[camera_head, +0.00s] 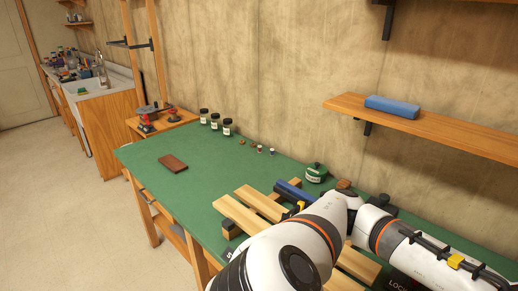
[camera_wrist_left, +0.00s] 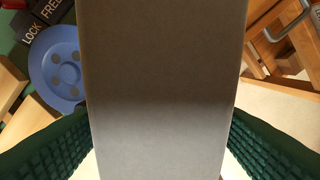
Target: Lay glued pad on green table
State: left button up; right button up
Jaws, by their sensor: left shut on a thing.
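My left gripper (camera_wrist_left: 160,118) is shut on a broad, flat grey pad (camera_wrist_left: 165,60) in the left wrist view, with a dark green ribbed finger at each side. The pad fills the middle of that view and hides what lies behind it; I cannot tell whether glue is on it. The green table (camera_head: 150,150) runs along the wall in the head view, with its far left part mostly bare. My white left arm crosses the table's near right part in the head view, where the gripper and pad cannot be made out. My right gripper is not in view.
A brown block (camera_head: 173,162) lies on the table's left part. Several jars (camera_head: 228,127) line its back edge. Wooden slats (camera_head: 240,213) and a green tin (camera_head: 316,172) stand near my arm. A wall shelf (camera_head: 430,125) holds a blue block (camera_head: 391,106). A blue disc (camera_wrist_left: 42,62) shows left of the pad.

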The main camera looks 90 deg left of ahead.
aim_at(207, 187)
jog(key=u, duration=0.45)
jog(key=j+u, duration=0.15)
jog(key=u, duration=0.8)
jog(key=j+u, duration=0.15)
jog(key=u, duration=0.3)
jog(key=i+j, duration=0.3)
jog(key=j, duration=0.2)
jog(key=i+j+u, duration=0.1)
jog(key=i+j, duration=0.15)
jog(key=j, duration=0.25)
jog(key=i+j, duration=0.3)
jog(key=j, duration=0.15)
jog(key=u, duration=0.05)
